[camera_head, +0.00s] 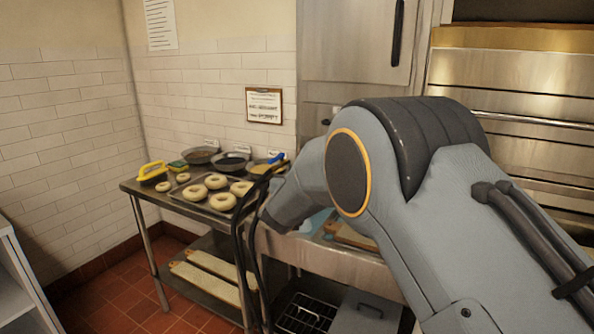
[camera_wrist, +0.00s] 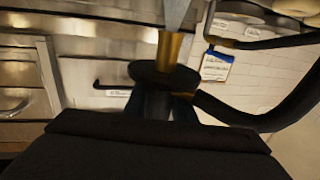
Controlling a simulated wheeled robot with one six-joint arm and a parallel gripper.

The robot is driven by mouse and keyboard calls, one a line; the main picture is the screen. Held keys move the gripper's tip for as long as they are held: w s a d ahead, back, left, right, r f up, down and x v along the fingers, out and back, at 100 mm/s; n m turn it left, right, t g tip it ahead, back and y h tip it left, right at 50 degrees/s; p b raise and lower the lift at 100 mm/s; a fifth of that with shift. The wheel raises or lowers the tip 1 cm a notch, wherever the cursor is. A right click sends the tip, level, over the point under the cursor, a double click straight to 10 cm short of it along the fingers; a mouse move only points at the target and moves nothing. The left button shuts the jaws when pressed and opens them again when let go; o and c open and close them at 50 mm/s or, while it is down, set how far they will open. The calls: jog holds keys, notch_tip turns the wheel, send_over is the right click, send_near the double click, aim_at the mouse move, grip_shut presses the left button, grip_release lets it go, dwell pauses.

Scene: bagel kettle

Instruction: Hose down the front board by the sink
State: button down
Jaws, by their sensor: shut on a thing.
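In the wrist view my gripper (camera_wrist: 155,106) is shut on a spray nozzle (camera_wrist: 174,48) with a brass collar, metal tip and black disc. A thick black hose (camera_wrist: 265,118) curves off to the right. In the head view the black hose (camera_head: 238,240) hangs in loops at the front of the steel sink counter (camera_head: 315,257). A brown board (camera_head: 350,236) lies by the sink, partly covered by my arm. My gripper and the sink basin are largely hidden behind my arm in this view. I cannot tell whether water is flowing.
A steel table at left holds a tray of bagels (camera_head: 193,193), several dark bowls (camera_head: 233,161) and a yellow-handled brush (camera_head: 153,171). Long boards (camera_head: 205,281) lie on its lower shelf. A wire rack (camera_head: 306,314) is below the sink. Red floor at left front is clear.

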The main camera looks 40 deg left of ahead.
jog(key=w+d+p, duration=0.1)
jog(key=w+d, duration=0.4)
jog(key=d, duration=1.4)
jog(key=w+d+p, duration=0.2)
jog(key=w+d, duration=0.4)
jog(key=d, duration=1.2)
jog(key=w+d+p, duration=0.1)
jog(key=w+d, duration=0.4)
jog(key=d, duration=1.4)
jog(key=s+a+b, duration=0.1)
jog(key=s+a, duration=0.4)
jog(key=a, duration=1.5)
jog(key=s+a+b, duration=0.2)
jog(key=s+a, duration=0.4)
jog(key=a, duration=1.4)
jog(key=s+a+b, duration=0.1)
jog(key=s+a, duration=0.5)
jog(key=a, duration=1.4)
jog(key=shift+s, duration=0.15)
